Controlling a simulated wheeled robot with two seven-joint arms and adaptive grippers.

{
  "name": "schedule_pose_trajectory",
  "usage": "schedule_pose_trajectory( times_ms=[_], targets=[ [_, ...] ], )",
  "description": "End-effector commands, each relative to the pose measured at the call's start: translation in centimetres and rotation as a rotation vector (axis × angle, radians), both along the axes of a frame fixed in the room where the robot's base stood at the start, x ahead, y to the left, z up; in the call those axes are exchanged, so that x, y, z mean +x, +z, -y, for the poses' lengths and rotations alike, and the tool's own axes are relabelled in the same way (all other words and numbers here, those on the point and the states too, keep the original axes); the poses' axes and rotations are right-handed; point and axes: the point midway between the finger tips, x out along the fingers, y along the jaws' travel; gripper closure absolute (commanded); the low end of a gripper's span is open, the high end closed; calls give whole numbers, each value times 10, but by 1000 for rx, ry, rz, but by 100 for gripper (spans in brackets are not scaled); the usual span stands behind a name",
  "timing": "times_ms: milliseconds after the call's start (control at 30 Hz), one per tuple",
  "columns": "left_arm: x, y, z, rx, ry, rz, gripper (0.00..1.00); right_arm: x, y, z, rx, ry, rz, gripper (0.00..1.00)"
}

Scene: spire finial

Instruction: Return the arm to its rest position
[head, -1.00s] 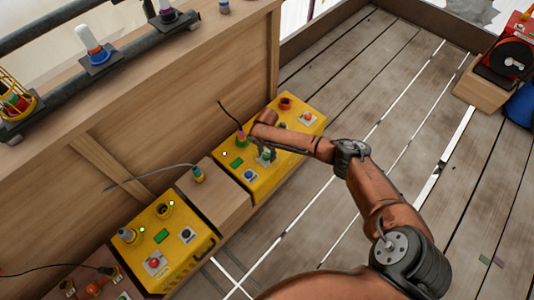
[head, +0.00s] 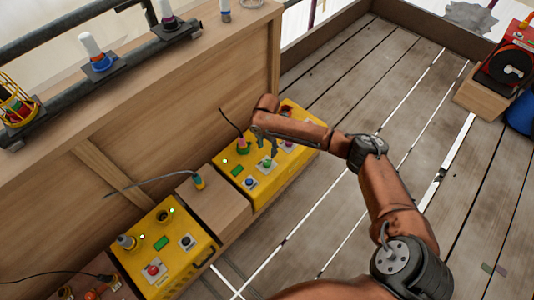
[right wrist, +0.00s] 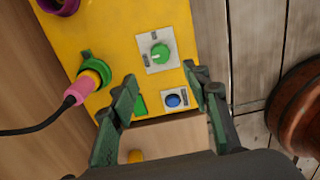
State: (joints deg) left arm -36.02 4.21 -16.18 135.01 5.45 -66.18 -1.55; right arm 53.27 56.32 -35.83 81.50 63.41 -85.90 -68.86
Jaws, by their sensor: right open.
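My right arm (head: 395,200) reaches in from the lower right of the head view, over the upper yellow control box (head: 231,171). My right gripper (head: 265,150) is open and hangs above that box. In the right wrist view its two fingers (right wrist: 160,98) are apart with nothing between them. Beyond and between them show the box's green knob (right wrist: 160,53) and blue button (right wrist: 173,100). A pink and green plug (right wrist: 92,78) with a black cable stands left of the fingers, apart from them. My left gripper is not in view.
A second yellow box (head: 180,262) stands lower left, with a wooden block (head: 215,205) between the boxes. A red device (head: 508,65) sits far right.

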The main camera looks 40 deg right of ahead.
Motion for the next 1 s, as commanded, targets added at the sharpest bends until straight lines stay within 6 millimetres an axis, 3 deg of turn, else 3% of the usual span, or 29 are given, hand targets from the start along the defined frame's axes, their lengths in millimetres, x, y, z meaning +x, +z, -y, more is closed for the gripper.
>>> schedule_pose_trajectory(
  times_ms=[200, 733, 867, 1000],
  targets=[
    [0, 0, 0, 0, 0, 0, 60, -1, 8, -1, 0, 0, -2, 56],
    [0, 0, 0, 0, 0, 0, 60, -3, 3, -3, 2, -1, -5, 56],
    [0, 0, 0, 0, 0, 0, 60, -28, -26, -22, 8, -16, -28, 56],
    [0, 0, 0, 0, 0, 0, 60, -87, -84, -62, 29, -75, -65, 56]
  ],
)
